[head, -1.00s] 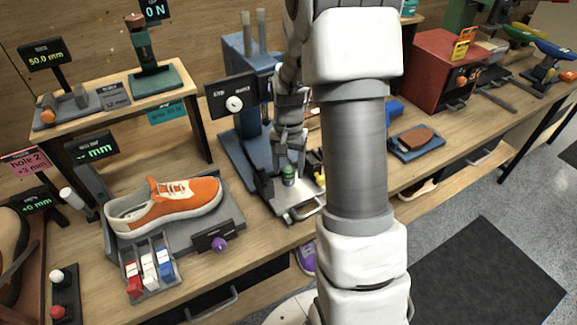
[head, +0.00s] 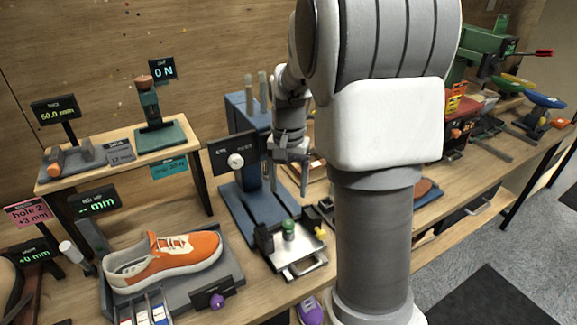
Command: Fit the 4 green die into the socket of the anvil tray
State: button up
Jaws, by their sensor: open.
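The green die (head: 289,228) stands upright on the metal anvil tray (head: 297,252), toward its back. Whether it is seated in the socket is too small to tell. The tray sits in front of the blue press (head: 257,205). My gripper (head: 289,190) is open and empty, pointing down above and behind the die, clear of it. My arm covers the area just right of the gripper.
An orange sneaker (head: 170,258) lies on a grey stand at the left, with a purple knob (head: 217,301) beside it. A display panel (head: 234,153) is left of my gripper.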

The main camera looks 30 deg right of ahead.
jog(key=shift+r, duration=2.3)
jog(key=s+a+r+n+t, duration=0.2)
jog(key=s+a, duration=0.4)
jog(key=s, duration=0.3)
jog(key=s+a+r+n+t, duration=0.3)
jog(key=s+a+r+n, duration=0.2)
jog(key=s, duration=0.4)
jog(key=shift+s+a+n+t, duration=0.3)
jog(key=shift+s+a+n, duration=0.05)
jog(key=shift+a+n, duration=0.4)
